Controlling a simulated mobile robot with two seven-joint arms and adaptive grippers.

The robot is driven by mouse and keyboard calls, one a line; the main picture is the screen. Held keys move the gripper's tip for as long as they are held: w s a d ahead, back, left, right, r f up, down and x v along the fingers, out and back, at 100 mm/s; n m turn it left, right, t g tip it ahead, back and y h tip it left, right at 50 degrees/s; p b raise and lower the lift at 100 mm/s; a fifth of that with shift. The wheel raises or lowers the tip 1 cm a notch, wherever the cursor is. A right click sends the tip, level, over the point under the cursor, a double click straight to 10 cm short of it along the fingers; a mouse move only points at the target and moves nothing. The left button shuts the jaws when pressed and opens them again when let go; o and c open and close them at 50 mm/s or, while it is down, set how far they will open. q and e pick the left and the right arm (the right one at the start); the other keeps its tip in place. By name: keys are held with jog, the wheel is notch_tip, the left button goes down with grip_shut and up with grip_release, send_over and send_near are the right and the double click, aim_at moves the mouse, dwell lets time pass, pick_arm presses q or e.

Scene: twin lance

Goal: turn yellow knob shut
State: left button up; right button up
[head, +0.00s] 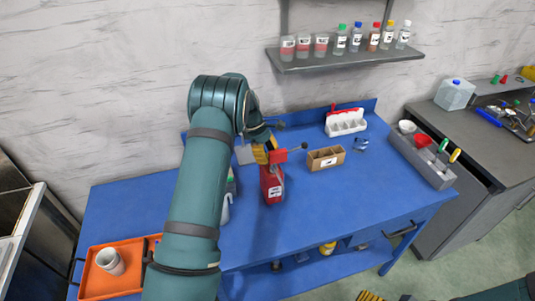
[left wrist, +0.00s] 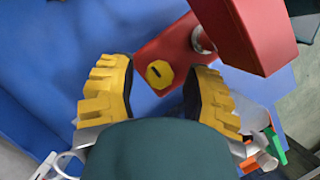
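The yellow knob (left wrist: 159,74) is a small faceted knob with a dark slot, on a red plate of the red device (left wrist: 168,50) in the left wrist view. My left gripper (left wrist: 157,95) is open, its yellow ribbed fingers on either side of the knob with gaps to both. In the head view the red device (head: 272,187) stands on the blue bench, and my left gripper (head: 262,153) is at its top. The knob is hidden there by my arm. My right gripper (head: 372,296) shows only as yellow tips at the bottom edge.
A cardboard divided box (head: 326,158) and a white bin rack (head: 345,123) stand right of the device. An orange tray (head: 112,268) with a white cup is at the front left. A wall shelf (head: 345,60) holds several bottles. The bench's right middle is clear.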

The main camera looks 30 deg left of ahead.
pick_arm(q)
grip_shut()
jog(key=shift+m, duration=0.4)
jog(key=m+g, duration=0.1)
jog(key=m, duration=0.3)
jog(key=shift+w+g, duration=0.1)
jog(key=shift+g, duration=0.3)
jog(key=m, duration=0.2)
jog(key=m+g+y, duration=0.1)
jog(key=m, duration=0.1)
jog(key=shift+d+m+g, duration=0.1)
jog(key=shift+m+g, duration=0.2)
jog(key=m, duration=0.2)
jog(key=m+g+y, duration=0.1)
jog(key=m, duration=0.1)
jog(key=shift+w+y, duration=0.1)
jog(key=shift+y, duration=0.2)
jog(key=m, duration=0.2)
jog(key=m+y, duration=0.1)
jog(key=m, duration=0.1)
jog(key=shift+d+f+g+y+b, duration=0.1)
jog(key=shift+g+y+b, duration=0.2)
jog(key=shift+m, duration=0.4)
